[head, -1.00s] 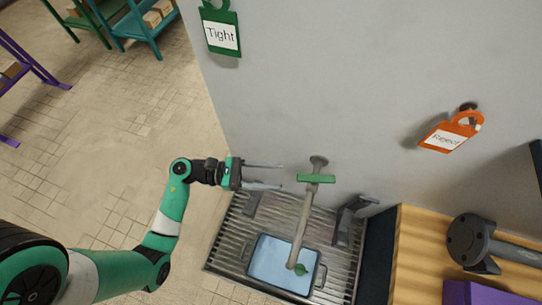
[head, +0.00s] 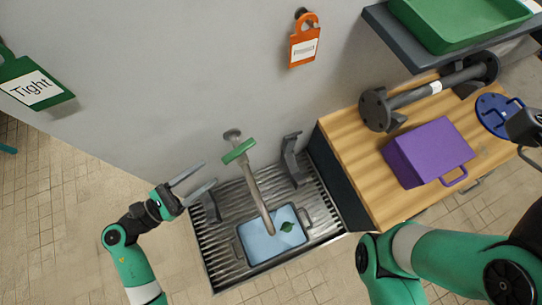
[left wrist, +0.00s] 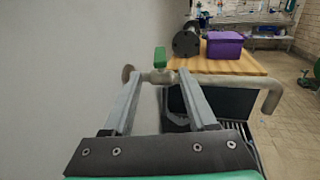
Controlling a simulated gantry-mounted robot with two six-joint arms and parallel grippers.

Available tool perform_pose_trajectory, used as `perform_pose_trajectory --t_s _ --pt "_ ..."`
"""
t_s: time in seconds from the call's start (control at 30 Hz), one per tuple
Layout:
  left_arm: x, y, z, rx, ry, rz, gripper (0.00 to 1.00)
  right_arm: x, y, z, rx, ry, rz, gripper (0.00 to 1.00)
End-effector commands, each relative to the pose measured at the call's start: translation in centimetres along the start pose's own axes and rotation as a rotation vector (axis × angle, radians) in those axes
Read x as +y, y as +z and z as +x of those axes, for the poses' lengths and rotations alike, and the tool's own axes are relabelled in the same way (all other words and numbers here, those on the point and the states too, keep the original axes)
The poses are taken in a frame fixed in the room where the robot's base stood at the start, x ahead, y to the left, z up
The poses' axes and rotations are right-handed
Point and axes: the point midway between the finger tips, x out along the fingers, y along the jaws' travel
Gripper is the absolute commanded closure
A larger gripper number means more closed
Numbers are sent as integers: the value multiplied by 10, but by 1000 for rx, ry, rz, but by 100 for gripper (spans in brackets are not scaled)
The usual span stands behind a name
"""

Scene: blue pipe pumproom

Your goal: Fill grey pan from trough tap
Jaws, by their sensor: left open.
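The grey pan (head: 242,258) sits on the ribbed trough, with a light blue surface and a green leaf-like piece (head: 287,226) inside. The tap spout (head: 256,196) comes from the wall and ends over the pan. I cannot tell whether water runs from it. The tap's green handle (head: 239,151) is a short bar near the wall. My left gripper (head: 194,178) is open and empty, left of the handle and apart from it. In the left wrist view the handle (left wrist: 160,57) shows beyond the open fingers (left wrist: 160,95).
The metal trough (head: 218,250) has upright grey brackets (head: 291,160). On the right, a wooden bench (head: 352,150) carries a purple box (head: 428,152) and a dark flanged pipe (head: 430,92). A green tray (head: 455,22) is on a shelf above. Tags hang on the wall, including a green one (head: 36,84).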

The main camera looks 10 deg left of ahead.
Motion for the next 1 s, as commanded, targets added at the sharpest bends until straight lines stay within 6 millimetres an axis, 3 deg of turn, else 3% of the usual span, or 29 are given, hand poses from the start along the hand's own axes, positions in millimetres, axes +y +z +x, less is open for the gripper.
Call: perform_pose_trajectory --t_s 0.17,0.27,0.33,0.8,1.0 --pt "0 0 0 0 0 -36 43 0 0 0 0 0 0 50" --pt "0 0 0 0 0 -190 43 0 0 0 0 0 0 50" --pt "0 0 0 -1 0 -385 43 0 0 0 0 0 0 50" --pt "0 -7 0 -2 -3 -2267 43 0 -5 5 0 0 0 50" --pt "0 -8 0 -1 -3 -2948 43 0 -10 11 0 0 0 50"
